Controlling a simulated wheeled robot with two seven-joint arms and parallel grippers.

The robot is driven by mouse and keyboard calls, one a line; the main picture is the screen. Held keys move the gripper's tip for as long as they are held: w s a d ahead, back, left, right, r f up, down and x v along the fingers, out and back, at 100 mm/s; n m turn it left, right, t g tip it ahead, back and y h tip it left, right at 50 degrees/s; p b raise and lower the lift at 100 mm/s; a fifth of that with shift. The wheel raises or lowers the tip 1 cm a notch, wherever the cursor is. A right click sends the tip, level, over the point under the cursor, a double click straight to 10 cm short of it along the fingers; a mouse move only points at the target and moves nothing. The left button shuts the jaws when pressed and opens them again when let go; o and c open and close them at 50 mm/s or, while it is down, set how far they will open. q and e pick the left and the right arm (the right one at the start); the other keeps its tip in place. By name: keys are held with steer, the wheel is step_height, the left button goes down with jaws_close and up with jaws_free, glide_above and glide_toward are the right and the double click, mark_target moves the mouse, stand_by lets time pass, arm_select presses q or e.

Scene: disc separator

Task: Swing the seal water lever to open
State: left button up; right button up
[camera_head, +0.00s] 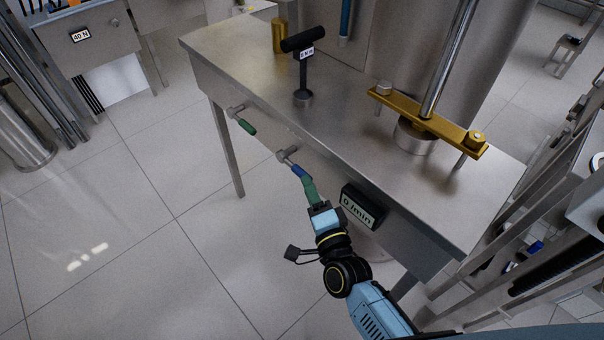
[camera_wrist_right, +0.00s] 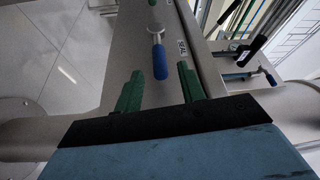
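The seal water lever has a blue handle (camera_head: 298,171) on a metal valve at the table's front face. In the right wrist view the blue handle (camera_wrist_right: 160,62) points toward my gripper, beside a label reading "SEAL" (camera_wrist_right: 183,48). My right gripper (camera_head: 306,182) has green fingers and is at the handle's free end. In the wrist view the right gripper (camera_wrist_right: 159,78) is open, with one finger on each side of the handle's end and visible gaps between. Whether the handle lies at finger depth is hard to tell. My left gripper is not in view.
A second lever with a green handle (camera_head: 248,127) sits farther left on the same face. A display reading "0 l/min" (camera_head: 362,208) hangs right of my gripper. The steel table (camera_head: 345,115) carries a black T-handle (camera_head: 303,42) and a brass crossbar (camera_head: 405,108). The floor at left is clear.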

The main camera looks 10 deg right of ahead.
mark_target(302, 171)
steer(key=x, duration=0.4)
steer(key=shift+w+b, duration=0.2)
steer(key=shift+b, duration=0.1)
steer(key=shift+w+a, duration=0.15)
steer(key=shift+w, duration=0.35)
steer(key=shift+c, duration=0.8)
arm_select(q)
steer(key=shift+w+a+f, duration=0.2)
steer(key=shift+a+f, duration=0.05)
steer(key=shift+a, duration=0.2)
arm_select(e)
jaws_close()
